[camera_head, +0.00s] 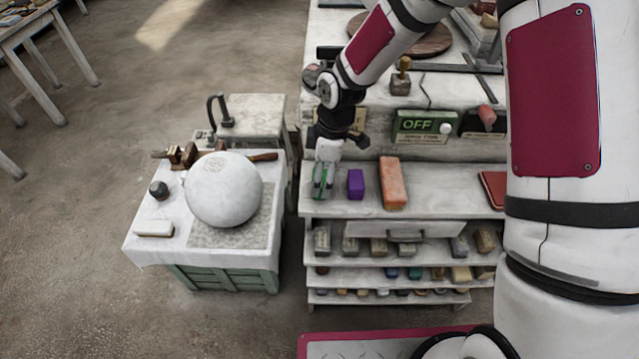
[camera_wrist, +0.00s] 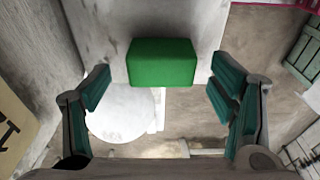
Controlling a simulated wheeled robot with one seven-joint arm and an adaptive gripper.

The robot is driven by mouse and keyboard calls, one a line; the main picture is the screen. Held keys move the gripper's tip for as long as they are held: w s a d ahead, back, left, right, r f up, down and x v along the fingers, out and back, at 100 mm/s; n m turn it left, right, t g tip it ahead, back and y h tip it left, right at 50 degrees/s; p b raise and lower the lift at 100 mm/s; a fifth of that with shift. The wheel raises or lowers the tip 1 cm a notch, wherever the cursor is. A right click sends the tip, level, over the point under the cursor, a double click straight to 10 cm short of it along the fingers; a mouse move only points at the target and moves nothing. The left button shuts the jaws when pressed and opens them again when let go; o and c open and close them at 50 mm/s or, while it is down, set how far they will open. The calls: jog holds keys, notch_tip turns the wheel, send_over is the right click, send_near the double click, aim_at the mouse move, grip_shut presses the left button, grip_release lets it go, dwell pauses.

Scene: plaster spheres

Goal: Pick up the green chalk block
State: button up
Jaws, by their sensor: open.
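The green chalk block (camera_wrist: 161,62) lies at the edge of a pale shelf top in the wrist view, at the upper middle. My gripper (camera_wrist: 161,84) is open, with one teal-padded finger at each side of the block. There are gaps between the pads and the block in the picture. In the head view my gripper (camera_head: 323,186) reaches down at the left end of the shelf top. The block is mostly hidden there by the fingers.
A purple block (camera_head: 355,184) and a tall orange block (camera_head: 393,183) stand just right of my gripper on the shelf top (camera_head: 440,180). A green OFF sign (camera_head: 415,125) is behind. A table with a large white sphere (camera_head: 224,190) stands to the left.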

jog(key=shift+a+f, duration=0.15)
jog(key=shift+f, duration=1.3)
jog(key=c, duration=1.4)
jog(key=shift+r, duration=0.2)
jog(key=shift+r, duration=0.6)
notch_tip(320, 180, up, 2)
jog(key=shift+w+r+b, duration=0.1)
jog(key=shift+b, duration=0.3)
jog(key=s+d, duration=0.1)
jog(key=s, duration=0.4)
jog(key=s+d+r, duration=0.1)
jog(key=s+d, duration=0.1)
jog(key=s, duration=0.3)
jog(key=s+d, duration=0.1)
jog(key=s, duration=0.4)
jog(key=shift+s+d+r, duration=0.15)
jog(key=shift+s+d, duration=0.15)
jog(key=shift+s, duration=0.05)
